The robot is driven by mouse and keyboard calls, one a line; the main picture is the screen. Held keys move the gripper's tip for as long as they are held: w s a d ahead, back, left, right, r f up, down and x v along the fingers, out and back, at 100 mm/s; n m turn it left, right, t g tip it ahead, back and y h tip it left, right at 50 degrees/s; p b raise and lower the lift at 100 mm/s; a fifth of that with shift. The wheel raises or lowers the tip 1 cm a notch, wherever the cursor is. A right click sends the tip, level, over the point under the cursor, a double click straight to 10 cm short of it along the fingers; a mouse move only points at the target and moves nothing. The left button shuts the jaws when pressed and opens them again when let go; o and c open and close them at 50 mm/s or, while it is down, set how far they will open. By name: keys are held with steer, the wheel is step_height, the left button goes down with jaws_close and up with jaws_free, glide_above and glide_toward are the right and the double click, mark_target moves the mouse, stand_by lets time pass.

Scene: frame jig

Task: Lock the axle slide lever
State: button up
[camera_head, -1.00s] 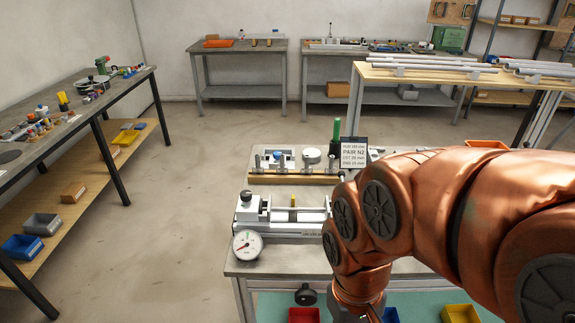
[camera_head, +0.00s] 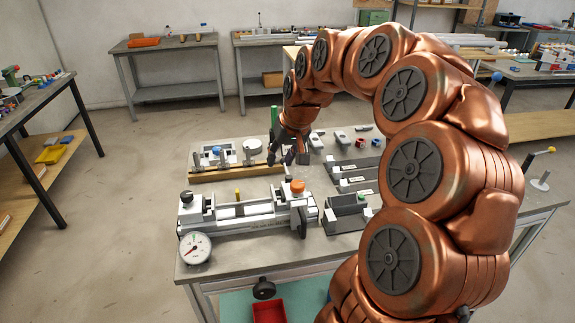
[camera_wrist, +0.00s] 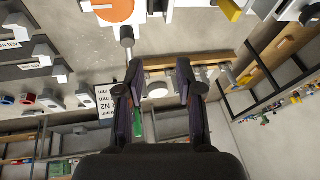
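The jig (camera_head: 240,217) is a long light-grey slide fixture on the bench. An orange round knob (camera_head: 297,187) tops its right end; an orange disc (camera_wrist: 113,9) shows at the top edge of the wrist view. A dark upright handle (camera_head: 302,222) stands at that end, possibly the slide lever; I cannot tell its lock state. A grey-knobbed rod (camera_wrist: 127,33) shows below the disc in the wrist view. My gripper (camera_wrist: 157,66) is open with nothing between its fingers. In the head view my gripper (camera_head: 287,150) is behind the jig's right end, above the rear parts.
A dial gauge (camera_head: 195,248) sits at the jig's front left. A wooden rack (camera_head: 235,172) with several parts lies behind the jig. Dark labelled blocks (camera_head: 360,168) lie right of my gripper. A green post (camera_head: 274,116) stands at the back.

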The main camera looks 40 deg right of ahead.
steer(key=m, duration=0.1)
glide_above(286, 171)
steer(key=s+d, duration=0.2)
steer(key=shift+t, duration=0.3)
steer(key=shift+p+x, duration=0.9)
steer(key=shift+x, duration=3.05)
steer(key=shift+s+a+f, duration=0.1)
steer(key=shift+s+a, duration=0.05)
jaws_close()
